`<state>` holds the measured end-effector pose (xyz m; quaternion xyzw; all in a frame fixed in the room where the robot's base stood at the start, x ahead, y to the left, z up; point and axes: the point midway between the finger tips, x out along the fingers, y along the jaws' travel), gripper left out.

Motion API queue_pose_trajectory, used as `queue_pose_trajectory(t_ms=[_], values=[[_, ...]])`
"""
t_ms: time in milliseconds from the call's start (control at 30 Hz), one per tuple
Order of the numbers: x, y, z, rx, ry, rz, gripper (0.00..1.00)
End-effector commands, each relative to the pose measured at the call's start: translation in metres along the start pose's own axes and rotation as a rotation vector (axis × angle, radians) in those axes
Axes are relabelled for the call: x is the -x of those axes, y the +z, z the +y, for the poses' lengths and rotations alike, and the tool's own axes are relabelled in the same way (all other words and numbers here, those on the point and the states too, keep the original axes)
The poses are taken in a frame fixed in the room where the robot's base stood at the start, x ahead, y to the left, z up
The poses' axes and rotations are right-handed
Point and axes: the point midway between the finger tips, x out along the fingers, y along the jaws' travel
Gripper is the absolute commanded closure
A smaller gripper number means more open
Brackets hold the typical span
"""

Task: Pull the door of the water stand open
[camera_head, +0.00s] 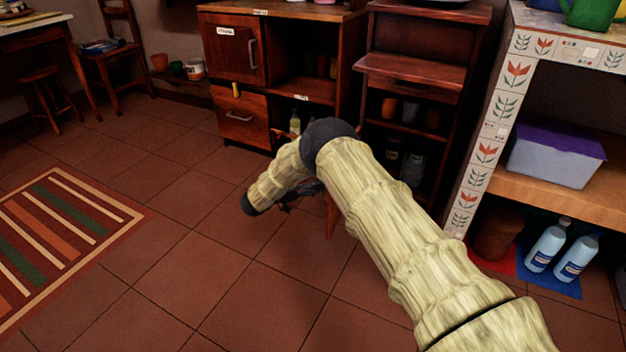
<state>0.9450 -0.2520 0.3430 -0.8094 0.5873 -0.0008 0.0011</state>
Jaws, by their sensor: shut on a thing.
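A dark wood cabinet with open shelves (478,22) stands at the back centre; I take it for the water stand, but cannot be sure. Jars show on its shelves. A narrow reddish wood piece (331,218) stands out in front of it, below my arm. It looks like the lower edge of a door, mostly hidden by my arm. My gripper (314,187) is dark, points right and reaches this piece. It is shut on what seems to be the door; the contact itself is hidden.
A wooden cabinet (228,62) at left has a shut door, a drawer and an open compartment. A tiled counter (487,125) stands at right, with water bottles (548,247) below. A striped rug (62,236) lies left. The tiled floor (215,265) in front is clear.

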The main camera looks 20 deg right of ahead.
Motion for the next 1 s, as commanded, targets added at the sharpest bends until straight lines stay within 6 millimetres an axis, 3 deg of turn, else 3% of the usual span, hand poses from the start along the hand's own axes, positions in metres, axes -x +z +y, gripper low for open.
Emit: queue_pose_trajectory(t_ms=[333,433,500,1000], values=[[-0.005,-0.005,0.000,-0.005,0.004,0.006,0.52],[0.003,-0.005,-0.001,-0.005,0.003,0.005,0.60],[0.013,-0.004,-0.001,-0.004,0.002,0.004,0.68],[0.103,0.000,-0.001,0.000,-0.001,0.000,0.68]])
